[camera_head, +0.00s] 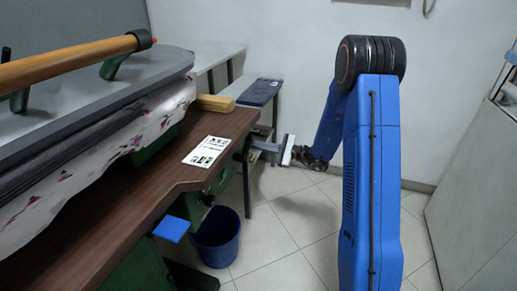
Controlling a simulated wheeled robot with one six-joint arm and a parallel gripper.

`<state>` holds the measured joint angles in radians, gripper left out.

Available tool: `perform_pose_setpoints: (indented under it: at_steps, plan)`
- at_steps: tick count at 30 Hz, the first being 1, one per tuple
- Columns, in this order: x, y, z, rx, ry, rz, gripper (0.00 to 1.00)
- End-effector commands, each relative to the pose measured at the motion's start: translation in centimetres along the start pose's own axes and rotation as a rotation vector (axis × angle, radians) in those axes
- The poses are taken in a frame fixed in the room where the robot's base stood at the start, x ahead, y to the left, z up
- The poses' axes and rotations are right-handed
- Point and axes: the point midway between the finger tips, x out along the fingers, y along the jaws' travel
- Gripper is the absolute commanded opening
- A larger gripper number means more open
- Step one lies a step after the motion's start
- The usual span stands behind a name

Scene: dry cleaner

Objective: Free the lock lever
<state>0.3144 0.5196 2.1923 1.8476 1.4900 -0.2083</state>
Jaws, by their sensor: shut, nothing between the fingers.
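My gripper (257,147) is at the right end of the brown table, just past its edge. It points left, and its fingers are shut with nothing seen between them. A large press (95,100) with a wooden handle bar (75,58) stands on the left, its grey upper plate over a floral cloth. I cannot tell which part is the lock lever. A blue flat pad (171,228) sticks out below the table's front edge, and a green frame part with a dark knob (209,200) shows beneath the table.
The brown table (120,222) holds a printed card (207,151) and a yellowish block (214,103). A blue bin (217,238) stands on the floor below. A small dark-topped board (260,92) is behind my gripper. Tiled floor (295,215) is clear right of the bin.

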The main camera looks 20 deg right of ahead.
Motion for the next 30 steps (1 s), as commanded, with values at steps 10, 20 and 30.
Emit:
perform_pose_setpoints:
  at_steps: [10,20,30]
  plan:
    - [0.0,-0.1,0.5,0.002,0.000,0.000,0.00]
    - [0.1,-0.1,0.6,0.002,-0.002,0.000,0.00]
    - [-0.3,-0.3,-0.8,0.005,0.000,0.000,0.00]
